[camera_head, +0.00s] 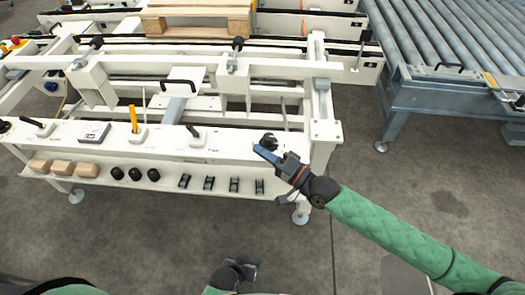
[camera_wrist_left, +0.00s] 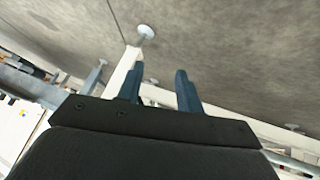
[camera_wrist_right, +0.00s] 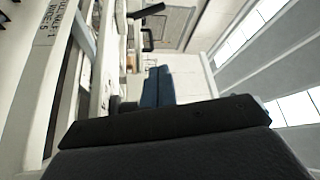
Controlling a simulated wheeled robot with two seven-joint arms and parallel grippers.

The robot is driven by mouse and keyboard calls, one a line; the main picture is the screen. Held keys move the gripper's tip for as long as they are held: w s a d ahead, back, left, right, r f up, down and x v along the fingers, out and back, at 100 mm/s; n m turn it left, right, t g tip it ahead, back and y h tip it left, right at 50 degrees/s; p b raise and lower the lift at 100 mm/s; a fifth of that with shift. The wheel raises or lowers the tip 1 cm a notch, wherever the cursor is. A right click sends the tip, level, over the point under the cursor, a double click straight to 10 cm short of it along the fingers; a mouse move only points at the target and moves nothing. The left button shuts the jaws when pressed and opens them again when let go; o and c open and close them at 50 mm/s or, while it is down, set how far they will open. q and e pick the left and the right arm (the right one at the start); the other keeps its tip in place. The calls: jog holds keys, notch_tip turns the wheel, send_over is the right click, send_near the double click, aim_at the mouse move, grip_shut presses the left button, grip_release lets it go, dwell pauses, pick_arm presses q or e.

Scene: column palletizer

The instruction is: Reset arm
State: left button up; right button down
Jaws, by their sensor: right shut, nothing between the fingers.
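My right gripper (camera_head: 258,149) has its blue fingers shut and empty, over the right end of the white workbench (camera_head: 225,145). Its fingertips are just beside a black knob (camera_head: 268,140) on the bench top; I cannot tell whether they touch it. The right wrist view shows the shut fingers (camera_wrist_right: 158,86) side by side. My left gripper (camera_head: 250,268) is low, over the grey floor in front of the bench. In the left wrist view its blue fingers (camera_wrist_left: 158,85) stand apart with nothing between them.
The bench's front ledge holds wooden blocks (camera_head: 62,168), black round pieces (camera_head: 135,174) and small black parts (camera_head: 220,184). A yellow-handled item (camera_head: 133,120) stands on the bench. A wooden pallet (camera_head: 196,18) is behind, a roller conveyor (camera_head: 450,50) at the right. The floor in front is clear.

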pick_arm(q)
jog(key=shift+w, duration=0.1)
